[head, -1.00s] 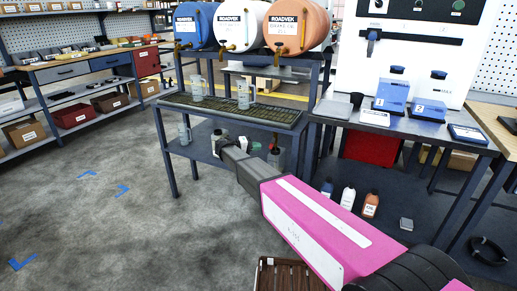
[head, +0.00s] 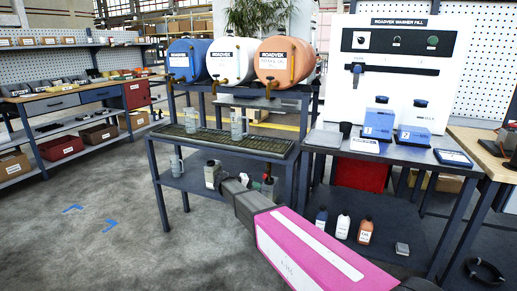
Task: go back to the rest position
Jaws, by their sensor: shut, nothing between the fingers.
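My pink and grey arm reaches in from the bottom right of the head view. Its dark end, with my gripper (head: 224,181), points away toward the lower shelf (head: 200,176) of the drum stand. The gripper is shut and empty, small and seen from behind. A grey bottle (head: 211,172) shows just beyond its tip; I cannot tell how far apart they are.
Blue (head: 190,60), white (head: 232,60) and orange (head: 286,60) drums lie above a grated shelf (head: 222,141) with clear mugs. A dark table (head: 400,152) with blue-based containers stands right. Open floor (head: 95,245) lies left.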

